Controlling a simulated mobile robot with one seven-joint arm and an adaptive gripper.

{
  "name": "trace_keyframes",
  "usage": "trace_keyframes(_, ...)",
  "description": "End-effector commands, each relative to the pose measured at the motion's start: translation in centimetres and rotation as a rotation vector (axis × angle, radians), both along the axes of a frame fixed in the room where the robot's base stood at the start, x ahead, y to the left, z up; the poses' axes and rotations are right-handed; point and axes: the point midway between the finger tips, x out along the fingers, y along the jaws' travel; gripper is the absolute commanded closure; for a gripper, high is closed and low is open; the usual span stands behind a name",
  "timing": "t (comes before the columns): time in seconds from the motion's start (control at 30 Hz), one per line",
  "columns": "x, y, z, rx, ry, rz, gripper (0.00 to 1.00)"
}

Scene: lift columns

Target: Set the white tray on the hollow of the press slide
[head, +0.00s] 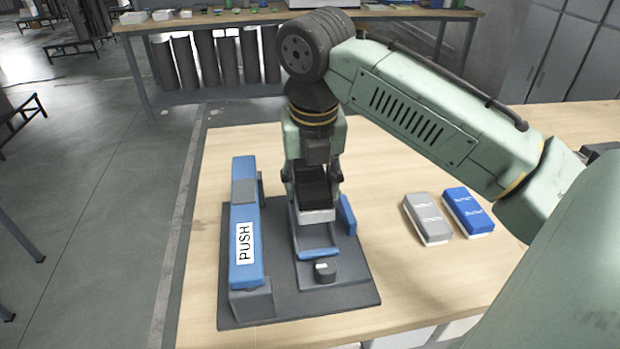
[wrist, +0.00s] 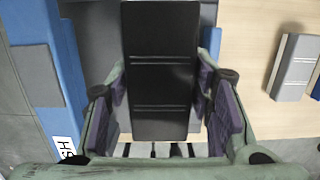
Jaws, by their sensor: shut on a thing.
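My gripper (head: 314,190) is shut on a tray with a black top (head: 315,187) and a white lower side (head: 318,215). In the wrist view, the black top (wrist: 160,70) lies between the two fingers (wrist: 163,112). The tray is over or in the press slide (head: 318,272), behind its blue front bar (head: 318,254) and left of a blue side block (head: 347,214). The hollow is hidden under the tray and gripper. I cannot tell whether the tray touches the slide.
A blue PUSH bar (head: 246,220) stands left of the slide on the dark base plate (head: 350,290). A grey box (head: 426,215) and a blue box (head: 467,208) lie on the wooden table to the right.

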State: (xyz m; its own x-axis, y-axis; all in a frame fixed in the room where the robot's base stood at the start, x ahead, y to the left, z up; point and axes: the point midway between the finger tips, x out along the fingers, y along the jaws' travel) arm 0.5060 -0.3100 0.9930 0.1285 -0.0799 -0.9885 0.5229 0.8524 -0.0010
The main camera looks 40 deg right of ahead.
Motion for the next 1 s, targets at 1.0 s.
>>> trace_keyframes(1.0,0.0,0.0,-4.9,0.0,0.0,-0.001,0.81)
